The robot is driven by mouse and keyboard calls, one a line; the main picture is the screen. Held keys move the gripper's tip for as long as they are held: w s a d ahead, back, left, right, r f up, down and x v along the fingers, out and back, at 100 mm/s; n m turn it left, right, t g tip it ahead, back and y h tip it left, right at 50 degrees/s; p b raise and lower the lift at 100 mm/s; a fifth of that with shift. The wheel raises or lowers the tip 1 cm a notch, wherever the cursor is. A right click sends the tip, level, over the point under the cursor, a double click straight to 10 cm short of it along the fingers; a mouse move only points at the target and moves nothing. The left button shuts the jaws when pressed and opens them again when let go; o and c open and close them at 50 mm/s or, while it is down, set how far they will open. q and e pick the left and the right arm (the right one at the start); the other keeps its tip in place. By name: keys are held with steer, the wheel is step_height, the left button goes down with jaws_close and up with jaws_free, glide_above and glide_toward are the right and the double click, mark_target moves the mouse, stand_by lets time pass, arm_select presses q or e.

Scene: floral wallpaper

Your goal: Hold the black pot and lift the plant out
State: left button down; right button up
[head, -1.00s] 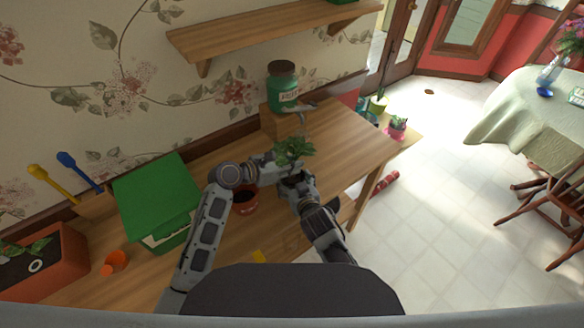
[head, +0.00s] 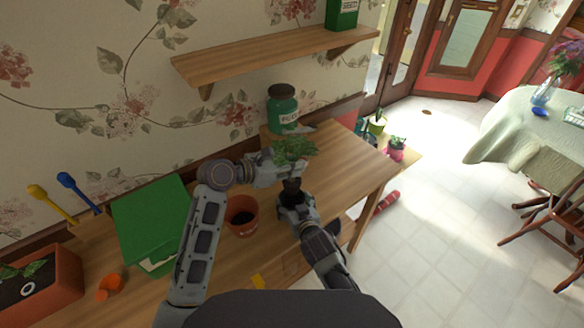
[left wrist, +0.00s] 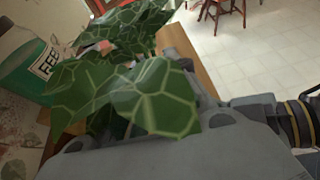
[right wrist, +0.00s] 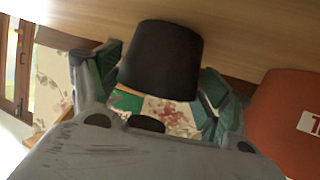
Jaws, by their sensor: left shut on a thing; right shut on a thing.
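The leafy green plant (head: 297,149) is above the table in the head view, and its leaves fill much of the left wrist view (left wrist: 140,95). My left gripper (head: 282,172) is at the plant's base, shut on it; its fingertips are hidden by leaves. The small black pot (head: 292,186) is below the plant; it shows clearly in the right wrist view (right wrist: 160,62). My right gripper (head: 291,203) is shut on the black pot, with fingers on both sides of it. I cannot tell whether the roots are still inside the pot.
An empty-looking terracotta pot (head: 242,218) stands on the table left of the right gripper. A green box (head: 152,212) and orange planter (head: 45,290) are farther left. A green jar (head: 283,106) stands behind the plant. The table's right end (head: 355,150) is clear.

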steer(key=o, duration=1.1)
steer(key=shift+v, duration=6)
steer(key=shift+s+f, duration=0.15)
